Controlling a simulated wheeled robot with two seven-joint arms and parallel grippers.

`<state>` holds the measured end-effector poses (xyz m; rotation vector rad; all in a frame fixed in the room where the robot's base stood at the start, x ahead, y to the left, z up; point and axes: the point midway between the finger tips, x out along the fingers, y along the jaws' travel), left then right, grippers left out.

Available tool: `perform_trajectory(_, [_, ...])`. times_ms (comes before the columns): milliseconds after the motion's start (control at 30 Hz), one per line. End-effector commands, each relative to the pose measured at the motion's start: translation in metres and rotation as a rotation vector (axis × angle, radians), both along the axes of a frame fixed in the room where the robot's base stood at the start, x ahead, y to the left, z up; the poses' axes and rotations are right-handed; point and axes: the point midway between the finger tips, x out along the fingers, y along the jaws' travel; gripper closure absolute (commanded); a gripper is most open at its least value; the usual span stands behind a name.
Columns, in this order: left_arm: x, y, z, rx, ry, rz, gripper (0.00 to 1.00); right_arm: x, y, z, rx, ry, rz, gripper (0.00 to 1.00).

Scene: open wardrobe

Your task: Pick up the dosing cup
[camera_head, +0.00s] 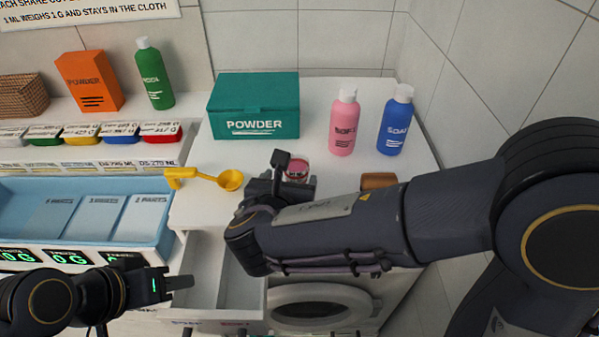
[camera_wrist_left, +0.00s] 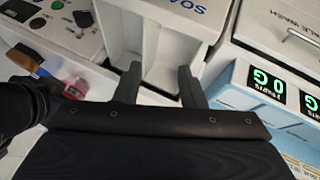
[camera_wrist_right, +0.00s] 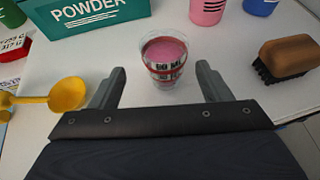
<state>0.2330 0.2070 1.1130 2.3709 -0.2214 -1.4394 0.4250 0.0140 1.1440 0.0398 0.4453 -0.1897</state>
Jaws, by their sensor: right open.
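The dosing cup (camera_wrist_right: 164,60) is a small clear cup with a pink content and dark print. It stands upright on the white top in the right wrist view, ahead of my right gripper (camera_wrist_right: 160,88). That gripper is open, with one finger to each side of the line to the cup and nothing held. In the head view the cup (camera_head: 296,170) shows just beyond my right gripper (camera_head: 281,172), partly hidden by it. My left gripper (camera_wrist_left: 158,84) is open and empty above the open drawer (camera_head: 204,280), low at the left in the head view.
A yellow scoop (camera_head: 228,180) lies left of the cup, and a wooden brush (camera_wrist_right: 285,60) lies to its right. A green powder box (camera_head: 254,118), a pink bottle (camera_head: 344,122) and a blue bottle (camera_head: 395,120) stand behind. A blue divided tray (camera_head: 157,215) is at the left.

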Motion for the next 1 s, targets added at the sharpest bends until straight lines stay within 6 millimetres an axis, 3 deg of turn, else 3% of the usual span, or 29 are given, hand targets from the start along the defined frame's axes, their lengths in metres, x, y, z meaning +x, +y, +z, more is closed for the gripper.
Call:
perform_trajectory(300, [0.0,0.0,-0.017,0.0,0.0,0.0,0.64,0.038,-0.013,-0.022,0.002,0.002,-0.005,0.29])
perform_trajectory(600, [0.0,0.0,-0.017,0.0,0.0,0.0,0.64,0.043,-0.014,-0.022,0.002,0.002,-0.004,0.29])
perform_trajectory(1000, [0.0,0.0,-0.017,0.0,0.0,0.0,0.64,0.042,-0.014,-0.022,0.003,0.002,-0.004,0.8])
